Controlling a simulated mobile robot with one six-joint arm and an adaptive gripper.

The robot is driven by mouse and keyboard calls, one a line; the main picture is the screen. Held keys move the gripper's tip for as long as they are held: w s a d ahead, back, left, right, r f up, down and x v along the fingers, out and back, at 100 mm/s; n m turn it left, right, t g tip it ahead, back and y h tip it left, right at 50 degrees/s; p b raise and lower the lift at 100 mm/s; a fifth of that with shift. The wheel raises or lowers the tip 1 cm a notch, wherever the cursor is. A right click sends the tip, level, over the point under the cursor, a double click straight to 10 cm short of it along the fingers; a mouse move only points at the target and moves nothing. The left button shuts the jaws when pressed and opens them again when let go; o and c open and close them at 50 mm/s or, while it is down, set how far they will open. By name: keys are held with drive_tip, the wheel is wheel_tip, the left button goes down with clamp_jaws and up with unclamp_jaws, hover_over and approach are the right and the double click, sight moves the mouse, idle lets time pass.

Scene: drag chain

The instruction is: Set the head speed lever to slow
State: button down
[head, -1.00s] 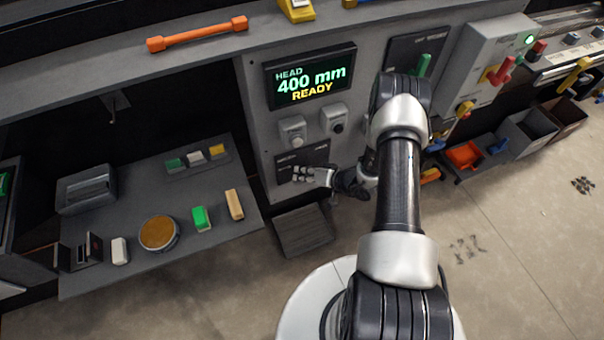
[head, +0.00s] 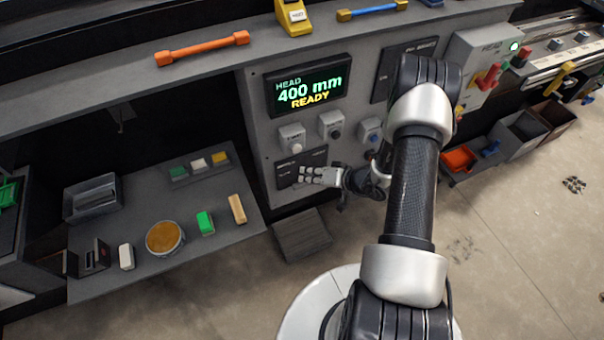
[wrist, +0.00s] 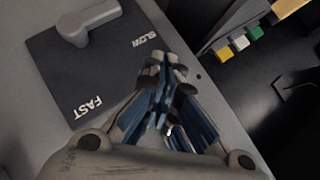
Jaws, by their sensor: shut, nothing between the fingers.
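The lever plate, dark with white SLOW and FAST labels, fills the left of the wrist view (wrist: 60,75). The grey lever (wrist: 85,22) sits at its top left edge; its handle points up and right, toward the picture's top edge. SLOW lies right of the lever and FAST below. My gripper (wrist: 165,68) is shut and empty, over the plate's right edge, apart from the lever in the picture. In the head view my gripper (head: 305,175) is in front of the plate (head: 287,178) and covers part of it; I cannot make out the lever there.
The display (head: 308,88) reads HEAD 400 mm READY. A shelf (head: 215,250) with small items stands left, with a dark step (head: 302,235) below.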

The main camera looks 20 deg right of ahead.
drive_tip(key=shift+s+a+r, duration=0.1)
drive_tip(key=shift+s+r, duration=0.95)
drive_tip(key=shift+s, duration=0.05)
drive_tip(key=s+a+r+n+g+y, duration=0.1)
drive_tip(key=a+r+n+g+y, duration=0.1)
drive_tip(key=a+r, duration=0.55)
drive_tip(key=s+a+r+n+g+y, duration=0.15)
drive_tip(key=a+r, duration=0.25)
drive_tip(key=r, duration=0.7)
drive_tip(key=s+a+r+n+g+h, duration=0.25)
drive_tip(key=s+a+r+g, duration=0.2)
drive_tip(key=s+r, duration=0.5)
drive_tip(key=s+d+r+m+t+h, duration=0.1)
drive_tip(key=s+d+r+h, duration=0.1)
drive_tip(key=s, duration=0.4)
drive_tip(key=s+d+r+m+t+h, duration=0.1)
drive_tip(key=s+d+r+t+h, duration=0.1)
drive_tip(key=s+r+h, duration=0.3)
drive_tip(key=shift+s+d+r+h, duration=0.3)
drive_tip(key=shift+s+d+h, duration=0.1)
drive_tip(key=shift+s+d, duration=0.3)
